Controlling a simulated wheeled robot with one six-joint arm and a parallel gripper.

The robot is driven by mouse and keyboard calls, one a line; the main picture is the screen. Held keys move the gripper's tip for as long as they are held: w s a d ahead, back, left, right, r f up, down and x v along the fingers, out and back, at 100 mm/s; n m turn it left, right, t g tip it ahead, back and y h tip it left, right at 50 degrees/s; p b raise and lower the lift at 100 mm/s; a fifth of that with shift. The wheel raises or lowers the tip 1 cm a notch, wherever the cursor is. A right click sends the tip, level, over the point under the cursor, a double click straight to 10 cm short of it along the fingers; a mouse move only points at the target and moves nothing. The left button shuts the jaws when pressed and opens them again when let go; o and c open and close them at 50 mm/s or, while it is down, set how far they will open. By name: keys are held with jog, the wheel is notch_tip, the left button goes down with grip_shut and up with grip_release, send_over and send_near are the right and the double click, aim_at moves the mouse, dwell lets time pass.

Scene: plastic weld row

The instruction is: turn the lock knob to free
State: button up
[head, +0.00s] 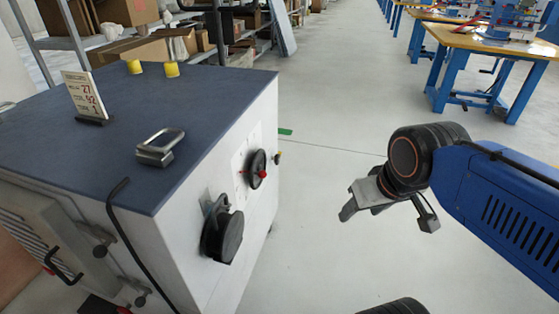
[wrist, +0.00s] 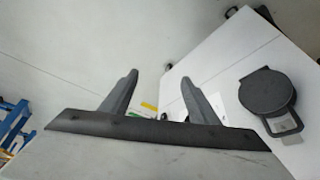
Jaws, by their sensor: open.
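A white cabinet (head: 185,255) with a dark blue top stands at the left in the head view.
On the cabinet top are a metal clasp (head: 160,148), a small sign (head: 84,95) and two yellow caps (head: 171,70). A black bent rod (head: 125,225) runs down its front. Shelves with boxes (head: 128,12) and blue-legged tables (head: 440,75) stand behind.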

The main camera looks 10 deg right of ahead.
jog(key=m+t+y, duration=0.4)
jog(key=m+y, duration=1.2)
jog(key=m, duration=0.8)
send_near(279, 159)
jog(key=x, duration=0.8)
jog(key=shift+w+a, duration=0.25)
jog(key=shift+c, duration=0.6)
jog(key=c, duration=0.9)
